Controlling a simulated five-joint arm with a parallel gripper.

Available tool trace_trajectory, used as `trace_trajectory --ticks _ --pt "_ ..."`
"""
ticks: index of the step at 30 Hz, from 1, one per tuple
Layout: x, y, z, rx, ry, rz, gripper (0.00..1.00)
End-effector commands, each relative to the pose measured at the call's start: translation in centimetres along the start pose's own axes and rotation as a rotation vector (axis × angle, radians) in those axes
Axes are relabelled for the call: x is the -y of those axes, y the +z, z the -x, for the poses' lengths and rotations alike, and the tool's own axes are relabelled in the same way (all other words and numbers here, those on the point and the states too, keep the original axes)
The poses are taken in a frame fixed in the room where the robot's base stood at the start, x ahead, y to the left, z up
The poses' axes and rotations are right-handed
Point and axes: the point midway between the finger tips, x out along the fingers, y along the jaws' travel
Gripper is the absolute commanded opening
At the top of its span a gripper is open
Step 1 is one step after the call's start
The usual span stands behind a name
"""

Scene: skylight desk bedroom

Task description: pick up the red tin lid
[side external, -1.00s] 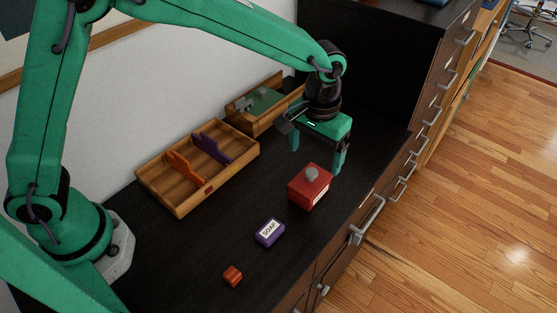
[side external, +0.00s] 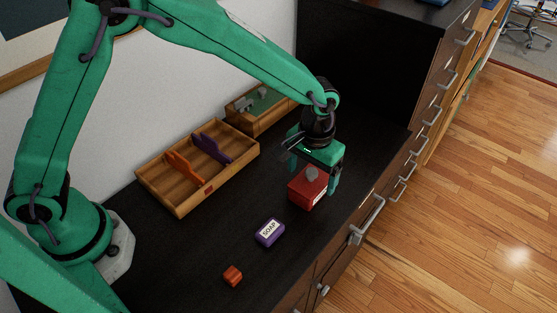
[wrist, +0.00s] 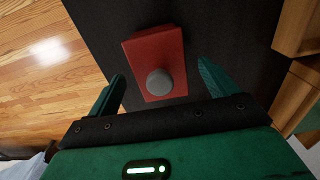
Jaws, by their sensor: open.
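The red tin (side external: 303,193) stands on the dark desk top with its red lid (side external: 319,183) on and a grey round knob (side external: 312,173) on top. My gripper (side external: 313,180) is open and points down over the tin, with its fingers spread to either side of the lid. In the wrist view the lid (wrist: 165,50) and its grey knob (wrist: 159,82) lie ahead of and between my two open fingertips (wrist: 160,80). Nothing is held. In the side view my gripper hides part of the tin's back.
A purple soap box (side external: 269,233) and a small orange-red block (side external: 233,275) lie nearer the camera. A wooden tray (side external: 180,208) with orange and purple dividers is left of the tin. Another wooden box (side external: 240,112) stands behind. The desk edge is close on the right.

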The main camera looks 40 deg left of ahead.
Motion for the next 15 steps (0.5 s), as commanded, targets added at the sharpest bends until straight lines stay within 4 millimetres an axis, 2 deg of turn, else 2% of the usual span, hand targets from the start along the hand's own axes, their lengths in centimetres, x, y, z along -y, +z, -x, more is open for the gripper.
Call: trace_trajectory --ticks 15 --pt "0.00 -0.01 -0.06 0.000 0.000 0.000 0.83"
